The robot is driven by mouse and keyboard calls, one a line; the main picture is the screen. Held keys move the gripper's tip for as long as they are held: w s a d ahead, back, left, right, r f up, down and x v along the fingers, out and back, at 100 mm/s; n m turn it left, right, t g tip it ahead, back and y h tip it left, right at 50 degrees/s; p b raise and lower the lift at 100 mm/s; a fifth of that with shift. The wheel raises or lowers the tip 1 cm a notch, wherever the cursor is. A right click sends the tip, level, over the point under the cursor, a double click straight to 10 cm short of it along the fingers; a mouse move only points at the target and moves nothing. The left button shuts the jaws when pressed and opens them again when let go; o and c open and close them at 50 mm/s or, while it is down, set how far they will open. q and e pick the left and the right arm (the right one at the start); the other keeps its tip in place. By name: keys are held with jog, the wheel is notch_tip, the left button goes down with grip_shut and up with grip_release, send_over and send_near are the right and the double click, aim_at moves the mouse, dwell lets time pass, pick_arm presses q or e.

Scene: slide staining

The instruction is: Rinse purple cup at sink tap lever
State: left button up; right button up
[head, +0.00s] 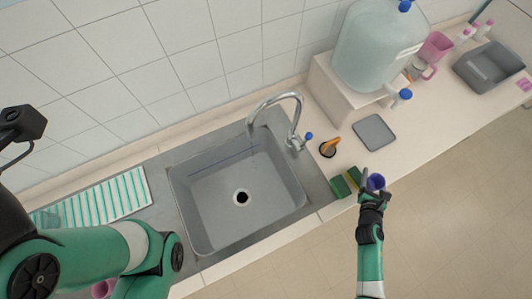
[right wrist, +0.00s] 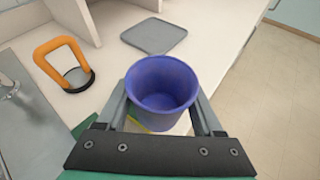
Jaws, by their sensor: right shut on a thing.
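The purple cup (head: 376,181) is held by my right gripper (head: 373,190) near the counter's front edge, to the right of the sink (head: 225,219). In the right wrist view the cup (right wrist: 160,85) is upright and looks empty, with the gripper's fingers (right wrist: 163,106) shut on its two sides. The curved metal tap (head: 275,98) stands behind the sink. Its blue-tipped lever (head: 309,136) is at the right of the tap's base. No water stream is visible. My left arm shows at the left, but its gripper fingers are not in view.
Green and yellow sponges (head: 341,186) lie beside the cup. An orange-handled thing (head: 328,148) and a grey mat (head: 374,132) are on the counter. A large water bottle (head: 378,48) stands on a raised block at the back. A striped rack or mat (head: 103,198) lies left of the sink.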

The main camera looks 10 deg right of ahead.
jog(key=shift+s+a, duration=0.15)
jog(key=shift+a, duration=0.2)
jog(key=shift+s+d+r+p, duration=0.1)
jog(key=shift+s+d+p, duration=0.25)
jog(key=shift+s, duration=0.3)
jog(key=s+d+p, duration=0.2)
jog(key=s, duration=0.4)
jog(key=shift+s, duration=0.1)
jog(key=shift+p, duration=0.3)
dwell(0.8)
jog(key=s+d+r+p, duration=0.1)
jog(key=s+r+p, duration=0.2)
jog(key=s+p, duration=0.1)
jog(key=shift+s+d+r+p, duration=0.35)
jog(key=shift+d+r+p, duration=0.05)
jog(key=shift+p, duration=0.35)
